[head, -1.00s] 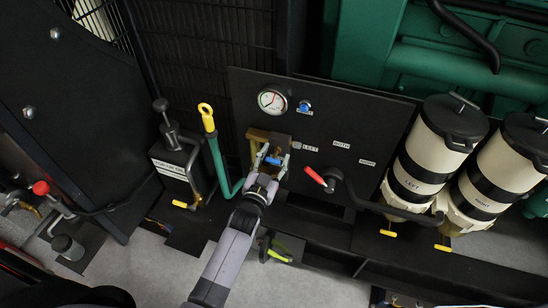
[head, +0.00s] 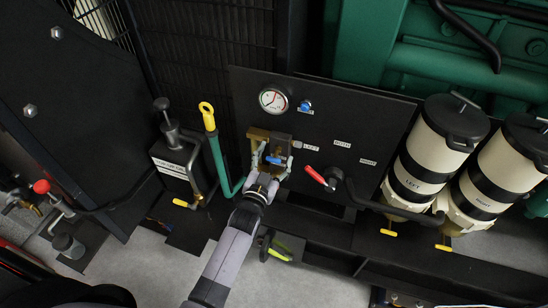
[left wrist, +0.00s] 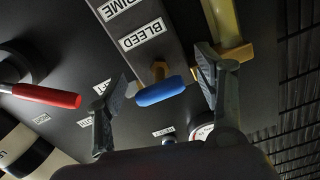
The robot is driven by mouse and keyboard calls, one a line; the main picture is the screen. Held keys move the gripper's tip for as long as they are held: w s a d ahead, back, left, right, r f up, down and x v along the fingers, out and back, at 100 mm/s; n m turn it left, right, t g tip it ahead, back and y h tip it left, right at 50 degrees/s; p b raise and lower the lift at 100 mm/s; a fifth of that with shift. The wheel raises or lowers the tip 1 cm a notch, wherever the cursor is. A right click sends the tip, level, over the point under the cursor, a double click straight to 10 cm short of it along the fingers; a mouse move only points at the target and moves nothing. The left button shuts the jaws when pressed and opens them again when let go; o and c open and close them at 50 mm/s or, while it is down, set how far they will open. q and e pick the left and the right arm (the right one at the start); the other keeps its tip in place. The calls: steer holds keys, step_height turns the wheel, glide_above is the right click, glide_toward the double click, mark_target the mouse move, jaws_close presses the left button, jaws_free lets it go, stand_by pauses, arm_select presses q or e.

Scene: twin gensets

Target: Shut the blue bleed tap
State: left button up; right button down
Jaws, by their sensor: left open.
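The blue bleed tap (head: 273,160) is a small blue lever on a brass stem, below the gauge panel in the head view. In the left wrist view the blue lever (left wrist: 160,91) lies under a "BLEED" label (left wrist: 143,33). My left gripper (head: 273,163) is open, with one finger on each side of the lever. In the left wrist view the left gripper's fingers (left wrist: 163,88) stand apart, with visible gaps to the lever. My right gripper is not in view.
A red-handled lever (head: 316,176) is right of the tap, beside two cream filter canisters (head: 421,155) (head: 494,175). A yellow-topped green handle (head: 213,150) stands close on the left. A round gauge (head: 272,99) and blue knob (head: 306,106) sit above.

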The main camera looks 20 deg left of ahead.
arm_select(q)
steer(key=shift+s, duration=0.1)
steer(key=s, duration=1.2)
steer(key=shift+a, duration=0.2)
steer(key=shift+w, duration=0.1)
steer(key=s+d+f+g, duration=0.1)
steer(key=s+f+g, duration=0.5)
steer(key=f, duration=0.9)
steer(key=s+f+g, duration=0.3)
steer(key=s+f, duration=0.5)
steer(key=f, duration=0.8)
steer(key=s+a+f+g, duration=0.2)
steer(key=s+f, duration=0.2)
steer(key=s, duration=0.4)
steer(key=s+a+f+g, duration=0.2)
steer(key=s+f, duration=0.3)
steer(key=s, duration=0.4)
steer(key=s+a+f+g, duration=0.3)
steer(key=s+f+g, duration=0.1)
steer(key=s, duration=0.4)
steer(key=shift+s+f+n+y, duration=0.2)
steer(key=shift+f+n+y, duration=0.1)
steer(key=shift+f+n, duration=0.1)
steer(key=shift+r, duration=0.1)
steer(key=shift+c, duration=0.4)
